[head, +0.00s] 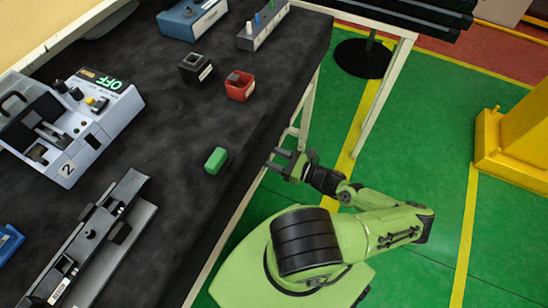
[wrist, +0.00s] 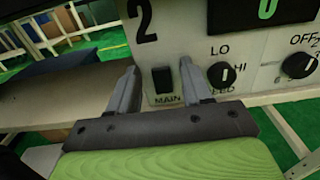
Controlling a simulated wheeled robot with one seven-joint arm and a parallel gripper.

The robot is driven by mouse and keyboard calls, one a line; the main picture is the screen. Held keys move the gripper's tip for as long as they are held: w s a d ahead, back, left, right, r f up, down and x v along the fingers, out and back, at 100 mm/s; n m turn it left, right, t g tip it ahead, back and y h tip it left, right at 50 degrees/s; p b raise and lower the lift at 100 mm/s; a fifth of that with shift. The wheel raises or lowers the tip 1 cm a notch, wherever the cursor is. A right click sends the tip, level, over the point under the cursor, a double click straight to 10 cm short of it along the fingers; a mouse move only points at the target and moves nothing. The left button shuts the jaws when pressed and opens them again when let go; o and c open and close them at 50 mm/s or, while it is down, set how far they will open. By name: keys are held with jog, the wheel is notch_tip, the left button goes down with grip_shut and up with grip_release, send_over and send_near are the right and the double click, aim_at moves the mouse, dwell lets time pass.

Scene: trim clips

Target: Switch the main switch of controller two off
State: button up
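Controller two (head: 112,118), a pale grey box marked 2, stands on the black bench at the left in the head view. In the wrist view a pale panel marked 2 (wrist: 210,40) fills the upper right, with part of a green display character. Its black rocker, the main switch (wrist: 163,79), is labelled MAIN and appears between my fingers; its position is unclear. My gripper (head: 281,158) is at the bench's right edge, well apart from the controller in the head view. Its fingers (wrist: 155,88) are spread and empty.
A green block (head: 215,160), a red box (head: 239,86) and a black box (head: 195,68) lie on the bench between controller and gripper. A long dark rail fixture (head: 90,235) is at lower left. Two knobs (wrist: 221,75) sit right of the switch.

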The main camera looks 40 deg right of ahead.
grip_shut()
jog(key=f+t+b, duration=0.1)
jog(key=b, duration=0.2)
jog(key=shift+f+y, duration=0.15)
jog(key=shift+y, duration=0.15)
jog(key=t+b, duration=0.1)
jog(key=b, duration=0.2)
jog(key=shift+s+f+t, duration=0.1)
jog(key=shift+s+t, duration=0.05)
jog(key=shift+t, duration=0.25)
jog(key=shift+t+y+b, duration=0.3)
jog(key=shift+b, duration=0.25)
jog(key=shift+r, duration=0.2)
jog(key=shift+o, duration=0.2)
grip_release()
jog(key=v, duration=1.6)
